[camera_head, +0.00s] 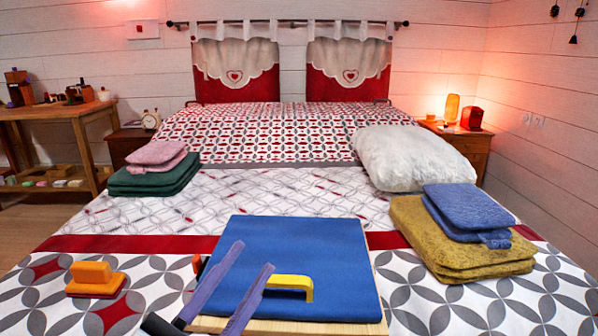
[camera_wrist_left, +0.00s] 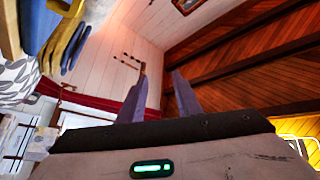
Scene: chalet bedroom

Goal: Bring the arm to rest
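My left gripper (camera_head: 252,256) comes in from the bottom of the head view, with its two grey-purple fingers apart. It appears in front of a blue folded cloth (camera_head: 325,245) on a wooden board (camera_head: 290,327). In the left wrist view the fingers (camera_wrist_left: 160,75) are also spread with nothing between them. The gap shows only wall and ceiling. A yellow handle-shaped piece (camera_head: 290,284) shows on the blue cloth, just right of the fingers. My right gripper does not show.
The bed holds an orange-handled block (camera_head: 93,278), green folded cloth (camera_head: 150,180) with pink cloth (camera_head: 157,153), a white pillow (camera_head: 412,158), and yellow folded cloth (camera_head: 455,240) under blue cloth (camera_head: 468,208).

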